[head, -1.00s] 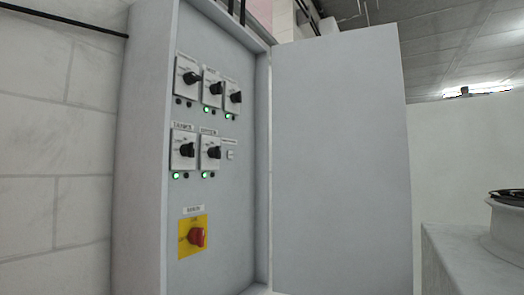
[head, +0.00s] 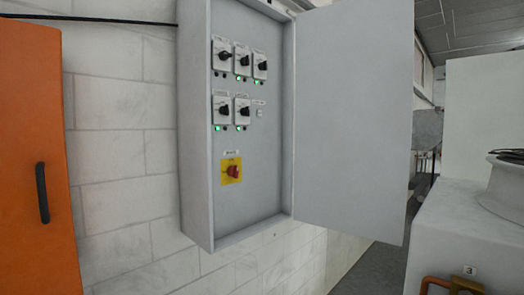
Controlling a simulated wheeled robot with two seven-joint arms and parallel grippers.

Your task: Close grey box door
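The grey box (head: 193,130) hangs on a tiled wall in the middle of the head view. Its door (head: 352,110) is hinged on the right side and stands wide open. Inside, the panel holds several black rotary knobs, some with green lights lit, and a red rotary switch (head: 233,170) on a yellow plate. Neither of my grippers shows in the head view, and nothing touches the door.
An orange cabinet (head: 30,150) with a black handle (head: 42,192) stands at the left. A pale machine block (head: 450,225) with a round flange fills the right. Grey floor (head: 365,272) shows between the wall and the block.

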